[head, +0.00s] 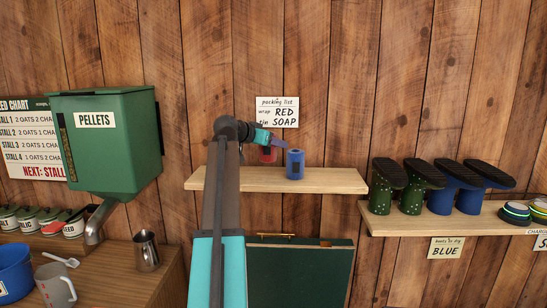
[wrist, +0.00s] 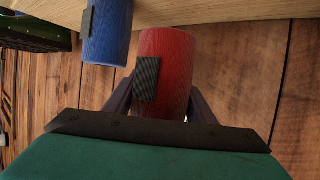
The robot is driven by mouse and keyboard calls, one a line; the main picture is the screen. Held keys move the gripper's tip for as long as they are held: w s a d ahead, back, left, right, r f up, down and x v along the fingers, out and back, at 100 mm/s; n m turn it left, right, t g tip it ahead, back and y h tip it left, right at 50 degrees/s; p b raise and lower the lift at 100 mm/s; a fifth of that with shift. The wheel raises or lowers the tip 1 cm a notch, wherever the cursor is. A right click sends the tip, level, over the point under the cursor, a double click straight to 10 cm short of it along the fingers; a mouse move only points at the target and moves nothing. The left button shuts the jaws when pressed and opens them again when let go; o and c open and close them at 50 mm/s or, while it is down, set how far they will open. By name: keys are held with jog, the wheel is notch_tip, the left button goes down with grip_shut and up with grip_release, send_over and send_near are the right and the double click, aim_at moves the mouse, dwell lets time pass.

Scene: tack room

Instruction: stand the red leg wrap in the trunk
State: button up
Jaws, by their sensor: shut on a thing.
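The red leg wrap (head: 267,155) is at the wall shelf, left of the blue leg wrap (head: 295,164). My gripper (head: 270,140) is shut on the red wrap, with a finger on each side of it in the wrist view (wrist: 174,70). The wrap is upright; I cannot tell whether its base touches the shelf. My gripper hides part of it in the head view. The blue wrap stands close beside it and also shows in the wrist view (wrist: 107,35). The trunk's green raised lid (head: 295,275) shows below the shelf; the inside of the trunk is out of view.
The wooden shelf (head: 225,179) has free room at its right end. A packing list (head: 278,112) on the wall reads wrap RED, tin SOAP. Boots (head: 405,185) stand on a right shelf. A pellet bin (head: 105,145), metal cup (head: 146,250) and jug (head: 55,285) are at left.

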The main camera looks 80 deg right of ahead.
aim_at(274, 155)
jog(key=shift+f, duration=0.9)
jog(key=shift+f+p, duration=0.95)
jog(key=shift+f, duration=0.5)
jog(key=shift+d+f+p, duration=0.15)
jog(key=shift+f+p, duration=0.2)
jog(key=shift+p, duration=0.05)
jog(key=shift+f, duration=0.15)
jog(key=shift+f, duration=0.15)
jog(key=o, duration=0.8)
